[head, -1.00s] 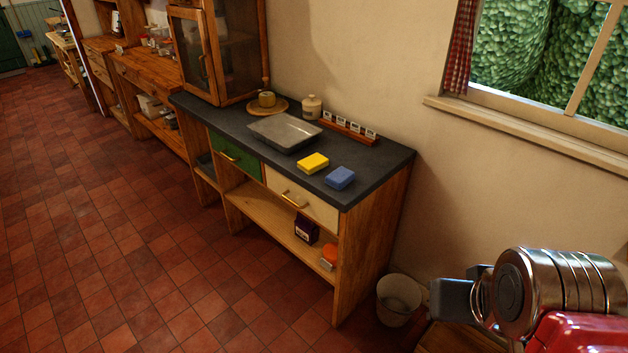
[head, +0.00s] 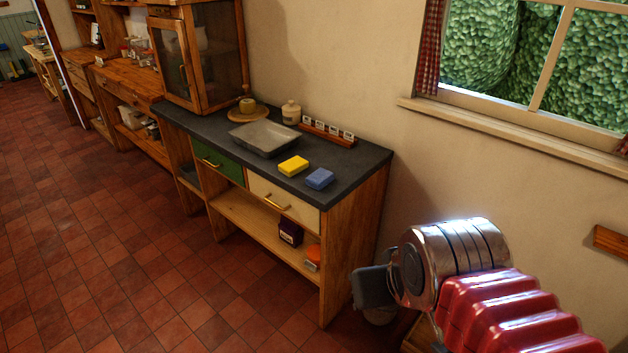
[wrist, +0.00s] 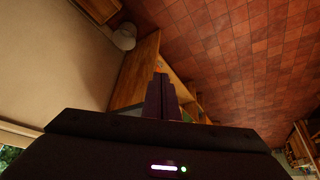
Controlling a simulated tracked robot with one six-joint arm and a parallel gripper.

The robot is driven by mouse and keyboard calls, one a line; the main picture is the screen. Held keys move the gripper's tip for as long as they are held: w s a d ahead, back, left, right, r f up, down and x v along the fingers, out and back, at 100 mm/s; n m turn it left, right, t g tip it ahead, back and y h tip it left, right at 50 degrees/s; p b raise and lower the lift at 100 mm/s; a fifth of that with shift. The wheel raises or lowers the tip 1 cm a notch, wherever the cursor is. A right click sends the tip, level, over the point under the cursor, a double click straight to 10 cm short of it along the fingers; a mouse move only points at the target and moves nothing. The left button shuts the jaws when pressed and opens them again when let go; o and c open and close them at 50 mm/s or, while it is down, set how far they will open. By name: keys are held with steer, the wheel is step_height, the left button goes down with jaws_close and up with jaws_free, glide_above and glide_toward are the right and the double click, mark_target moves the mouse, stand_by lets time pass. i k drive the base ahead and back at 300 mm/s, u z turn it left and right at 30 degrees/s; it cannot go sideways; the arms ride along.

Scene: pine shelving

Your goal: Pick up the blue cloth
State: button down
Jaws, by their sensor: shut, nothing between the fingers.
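The blue cloth (head: 320,178) is a small folded block near the right front corner of the dark countertop (head: 350,165). A yellow folded cloth (head: 293,166) lies just left of it, a small gap apart. In the wrist view my gripper (wrist: 161,78) is shut and empty, its dark fingers together in front of the end of the pine unit (wrist: 140,75). The blue cloth cannot be made out in the wrist view.
A grey tray (head: 264,138), a lidded jar (head: 291,113) and a rack of small labelled items (head: 328,133) stand behind the cloths. A glazed cabinet (head: 200,55) rises at the counter's left end. A bin (wrist: 124,36) stands beside the unit. The tiled floor (head: 110,240) in front is clear.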

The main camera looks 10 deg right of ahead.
mark_target(318, 179)
steer(key=u, duration=0.3)
steer(key=i, duration=0.6)
steer(key=u, duration=0.55)
steer(key=i, duration=1.4)
steer(key=z, duration=0.25)
